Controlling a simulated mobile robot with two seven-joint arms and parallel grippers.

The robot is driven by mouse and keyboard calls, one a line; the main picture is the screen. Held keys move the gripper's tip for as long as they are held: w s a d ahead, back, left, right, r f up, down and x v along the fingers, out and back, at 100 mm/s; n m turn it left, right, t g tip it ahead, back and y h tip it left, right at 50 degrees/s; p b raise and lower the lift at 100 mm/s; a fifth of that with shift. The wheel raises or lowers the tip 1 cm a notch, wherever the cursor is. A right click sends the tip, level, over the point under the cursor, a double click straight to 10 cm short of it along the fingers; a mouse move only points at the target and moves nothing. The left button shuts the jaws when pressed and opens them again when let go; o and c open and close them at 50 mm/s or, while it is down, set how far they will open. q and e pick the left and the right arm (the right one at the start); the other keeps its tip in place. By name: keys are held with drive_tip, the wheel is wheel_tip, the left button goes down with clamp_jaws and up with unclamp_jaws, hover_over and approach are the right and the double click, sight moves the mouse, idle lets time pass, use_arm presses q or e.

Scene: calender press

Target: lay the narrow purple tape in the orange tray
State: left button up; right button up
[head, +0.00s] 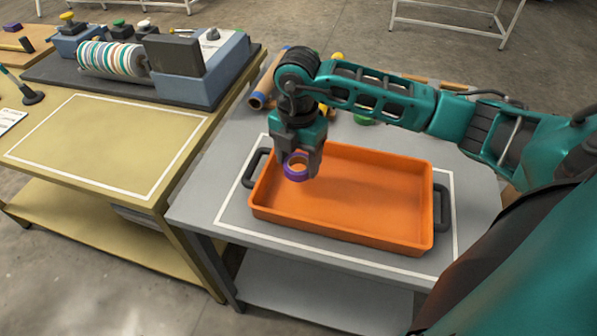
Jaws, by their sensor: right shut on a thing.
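A narrow purple tape (297,175), a ring with a tan inner core, shows in the head view at the left part of the orange tray (390,243). My right gripper (300,170) points down and is shut on the tape's ring. The tape is over the tray's left end; I cannot tell whether it touches the tray floor. The rest of the tray's floor is empty. The tray has dark handles at both ends and sits inside a white outline on the grey table (205,205). My left gripper is not in view.
Behind my right arm, rolls, a green item (363,121) and a yellow item (337,56) lie partly hidden on the grey table. At left, a tan table (60,185) carries a blue-grey press machine (222,65) with striped rollers. A bare white-outlined area lies before it.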

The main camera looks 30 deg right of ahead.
sight(298, 164)
drive_tip(key=shift+f, duration=2.35)
drive_tip(key=shift+f, duration=0.15)
drive_tip(key=o, duration=1)
drive_tip(key=shift+r, duration=0.35)
wheel_tip(298, 164, up, 12)
drive_tip(key=shift+f, duration=0.15)
